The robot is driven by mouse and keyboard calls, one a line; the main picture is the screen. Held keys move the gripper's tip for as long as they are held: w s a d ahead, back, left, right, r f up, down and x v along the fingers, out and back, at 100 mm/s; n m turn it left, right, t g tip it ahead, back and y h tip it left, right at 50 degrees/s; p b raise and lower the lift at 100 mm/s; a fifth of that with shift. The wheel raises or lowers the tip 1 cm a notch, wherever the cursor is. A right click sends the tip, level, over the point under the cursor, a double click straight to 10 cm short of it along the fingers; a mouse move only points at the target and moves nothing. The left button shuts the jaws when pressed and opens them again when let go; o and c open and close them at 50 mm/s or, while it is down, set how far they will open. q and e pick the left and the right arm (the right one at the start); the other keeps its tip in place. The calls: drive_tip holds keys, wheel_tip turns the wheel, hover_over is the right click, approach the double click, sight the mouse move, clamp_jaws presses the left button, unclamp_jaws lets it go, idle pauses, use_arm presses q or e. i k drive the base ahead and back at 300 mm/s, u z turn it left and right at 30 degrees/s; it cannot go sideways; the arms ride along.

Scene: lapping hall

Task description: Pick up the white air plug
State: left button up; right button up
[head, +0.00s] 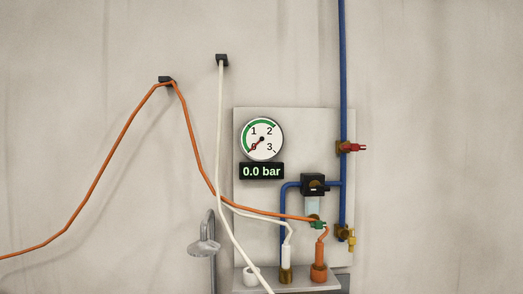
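The white air plug (287,257) stands upright with a brass lower end on a small grey ledge at the bottom of the wall panel. A thin white hose bends into its top from the left. An orange plug (319,262) stands close to its right, with an orange hose curving into its top. Neither of my grippers shows in the head view.
A pressure gauge (262,139) sits above a display (262,171) reading 0.0 bar. White (219,130) and orange (125,130) hoses hang from wall hooks. A grey curved fitting (205,243) stands left.

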sight(285, 267)
drive_tip(key=z, duration=0.55)
drive_tip(key=k, duration=1.35)
drive_tip(key=z, duration=0.95)
drive_tip(key=i, duration=1)
drive_tip(key=z, duration=0.6)
drive_tip(key=i, duration=1.7)
drive_tip(key=u, duration=0.55)
drive_tip(key=i, duration=0.8)
drive_tip(key=u, duration=1.55)
drive_tip(key=i, duration=0.75)
drive_tip(key=u, duration=0.65)
